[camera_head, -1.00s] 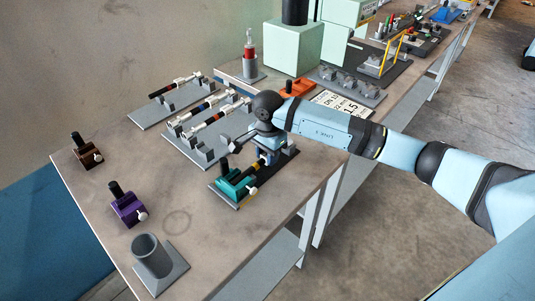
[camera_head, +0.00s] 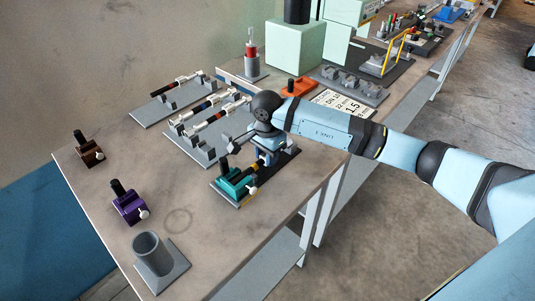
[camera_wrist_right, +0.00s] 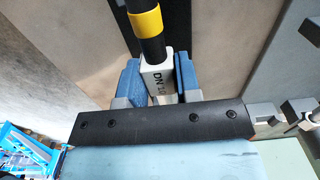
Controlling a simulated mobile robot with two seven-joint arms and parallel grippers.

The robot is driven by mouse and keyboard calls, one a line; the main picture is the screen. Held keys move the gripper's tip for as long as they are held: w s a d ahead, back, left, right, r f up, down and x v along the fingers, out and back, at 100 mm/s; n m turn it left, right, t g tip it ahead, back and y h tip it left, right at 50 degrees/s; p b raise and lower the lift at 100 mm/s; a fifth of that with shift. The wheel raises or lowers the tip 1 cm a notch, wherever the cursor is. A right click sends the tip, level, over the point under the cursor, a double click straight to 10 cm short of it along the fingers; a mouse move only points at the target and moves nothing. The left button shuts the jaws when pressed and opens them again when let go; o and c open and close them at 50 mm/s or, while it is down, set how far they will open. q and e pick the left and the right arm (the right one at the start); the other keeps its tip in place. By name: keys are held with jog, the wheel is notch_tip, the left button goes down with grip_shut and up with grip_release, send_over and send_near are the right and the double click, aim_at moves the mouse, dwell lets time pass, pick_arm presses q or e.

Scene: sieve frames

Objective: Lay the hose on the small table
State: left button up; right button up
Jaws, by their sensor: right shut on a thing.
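The hose is black with a yellow band (camera_wrist_right: 145,22) and a white end block (camera_wrist_right: 157,75) printed "DN 1", partly covered by the fingers. My right gripper (camera_wrist_right: 157,82) is shut on that white block with blue fingers at both sides. In the head view the gripper (camera_head: 270,152) is low over the bench, at a teal clamp (camera_head: 235,183) on a dark plate; the hose (camera_head: 254,166) shows only in part between them. I cannot tell whether the hose is still in the clamp. No separate small table can be made out. My left gripper is out of view.
Other banded hoses lie on a grey rack (camera_head: 212,150) and on a farther rack (camera_head: 168,103). A purple clamp (camera_head: 128,204), a brown clamp (camera_head: 88,151) and a grey cup holder (camera_head: 153,254) stand on the bench (camera_head: 190,190). Bare bench lies between them.

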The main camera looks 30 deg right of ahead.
jog(key=o, duration=1.1)
jog(key=shift+a, duration=0.1)
jog(key=shift+r, duration=0.35)
pick_arm(q)
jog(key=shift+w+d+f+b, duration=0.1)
jog(key=shift+b, duration=0.45)
pick_arm(e)
notch_tip(320, 180, up, 13)
jog(key=shift+r, duration=0.1)
